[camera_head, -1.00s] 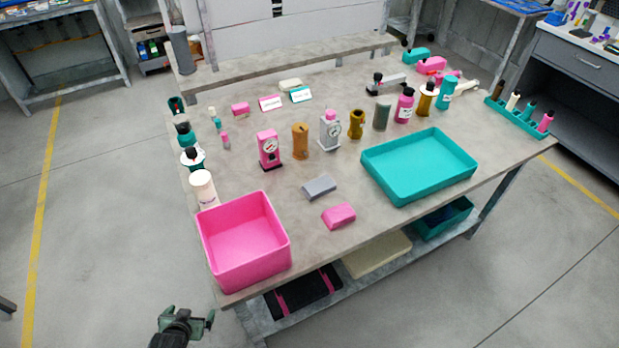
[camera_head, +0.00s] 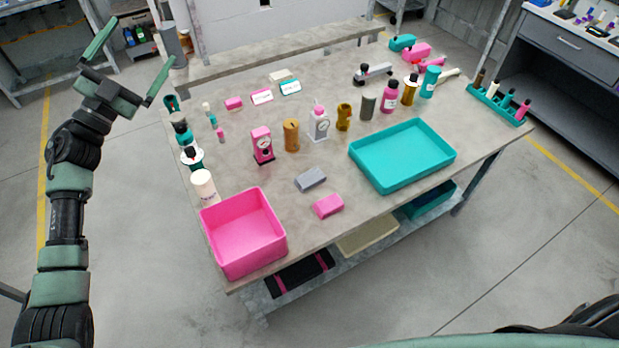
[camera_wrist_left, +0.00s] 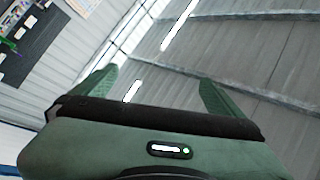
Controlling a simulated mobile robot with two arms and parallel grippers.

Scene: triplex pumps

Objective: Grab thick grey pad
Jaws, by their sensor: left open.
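The thick grey pad (camera_head: 311,179) lies flat on the table, near the front middle, between the pink bin and the teal tray. My left gripper (camera_head: 128,68) is raised at the far left of the head view, well away from the pad, its fingers spread and empty. In the left wrist view my left gripper (camera_wrist_left: 158,95) points up at the ceiling, with nothing between its fingers. My right gripper is not in view; only a dark piece of my body shows at the lower right.
A pink block (camera_head: 328,206) lies just in front of the pad. A pink bin (camera_head: 243,268) stands left, a teal tray (camera_head: 447,161) right. Pink (camera_head: 262,146), brown (camera_head: 291,135) and grey (camera_head: 318,124) upright items stand behind the pad. Bottles line the table's left edge.

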